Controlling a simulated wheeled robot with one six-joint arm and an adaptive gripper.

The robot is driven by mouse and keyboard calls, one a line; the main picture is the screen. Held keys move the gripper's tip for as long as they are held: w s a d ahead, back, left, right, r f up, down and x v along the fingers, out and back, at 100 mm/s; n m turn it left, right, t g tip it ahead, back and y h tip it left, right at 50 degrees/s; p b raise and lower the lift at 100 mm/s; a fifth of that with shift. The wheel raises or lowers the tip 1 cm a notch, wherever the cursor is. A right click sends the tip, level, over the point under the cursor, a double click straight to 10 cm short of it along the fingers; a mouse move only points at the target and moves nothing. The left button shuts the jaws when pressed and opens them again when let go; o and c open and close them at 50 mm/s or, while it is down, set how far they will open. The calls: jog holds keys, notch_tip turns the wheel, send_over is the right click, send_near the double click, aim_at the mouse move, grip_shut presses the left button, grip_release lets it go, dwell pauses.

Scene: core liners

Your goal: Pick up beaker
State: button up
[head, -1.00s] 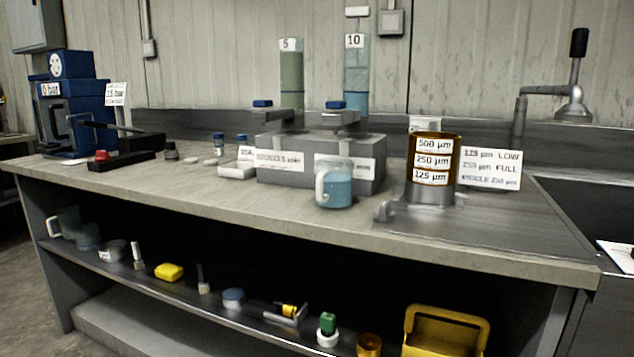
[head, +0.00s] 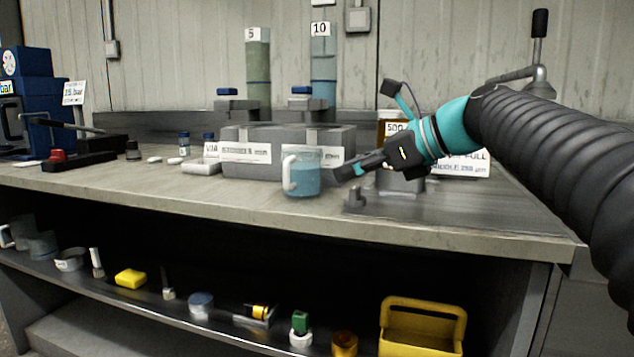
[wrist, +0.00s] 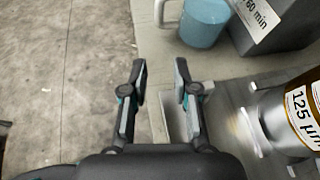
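The beaker (head: 306,177) is a clear jug with a pale handle on its left, partly filled with blue liquid. It stands upright on the bench in front of the grey block. It also shows at the top of the wrist view (wrist: 203,22), ahead and to the right of my fingers. My gripper (head: 345,172) reaches in from the right, with its fingertips close to the beaker's right side in the head view. In the wrist view my gripper (wrist: 159,85) is open with nothing between its fingers. I cannot tell from the head view whether a fingertip touches the beaker.
The grey block (head: 245,135) with labels stands behind the beaker. A sieve stack (wrist: 290,112) is to the right of my gripper. The lower shelf holds several small items and a yellow carrier (head: 420,343).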

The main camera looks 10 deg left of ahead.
aim_at(287, 183)
jog(key=shift+w+a+r+m, duration=0.3)
jog(key=shift+a+r, duration=0.05)
jog(key=shift+a, duration=0.05)
jog(key=shift+w+a, duration=0.1)
jog(key=shift+a, duration=0.2)
jog(key=shift+y, duration=0.3)
jog(key=x, duration=0.8)
jog(key=shift+b, duration=0.4)
jog(key=shift+s+b+x, duration=0.15)
jog(key=shift+b+x, duration=0.05)
jog(key=shift+x, duration=1.1)
jog(key=shift+s+b+x, duration=0.1)
jog(key=shift+b+x, duration=0.1)
jog(key=shift+x, duration=1.15)
jog(key=shift+f, duration=0.1)
grip_shut()
